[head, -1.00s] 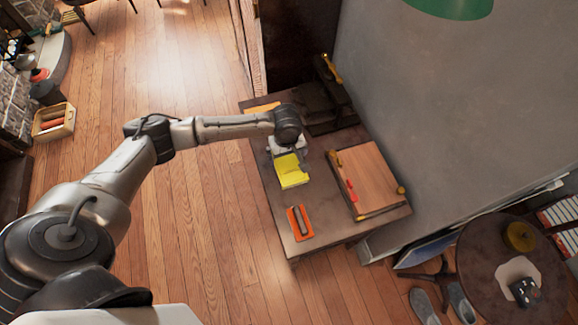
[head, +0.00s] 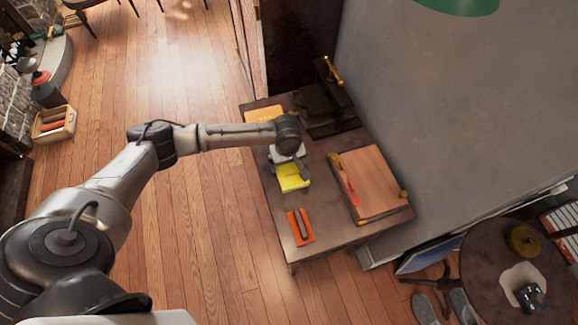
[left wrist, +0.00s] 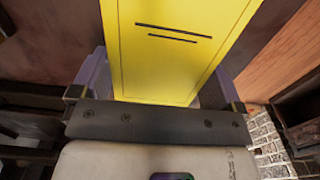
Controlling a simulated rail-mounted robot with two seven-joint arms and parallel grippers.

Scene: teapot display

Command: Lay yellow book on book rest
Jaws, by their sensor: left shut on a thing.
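The yellow book (head: 294,183) is over the dark side table, in my left gripper (head: 289,160). The gripper hides its far part in the head view. In the left wrist view the yellow book (left wrist: 180,45) fills the middle, its cover with two dark lines facing the camera, between the fingers of my left gripper (left wrist: 155,85). A slanted wooden board with gold corner knobs and a red ribbon, seemingly the book rest (head: 373,178), stands to the right of the book, apart from it. Whether the book touches the table is unclear. My right gripper is not in view.
On the side table (head: 270,185), an orange tray with a dark rod (head: 300,227) lies nearer, an orange book (head: 264,114) lies at the far left, and a dark stepped stand (head: 325,108) is at the back. A grey wall (head: 440,110) rises behind the board.

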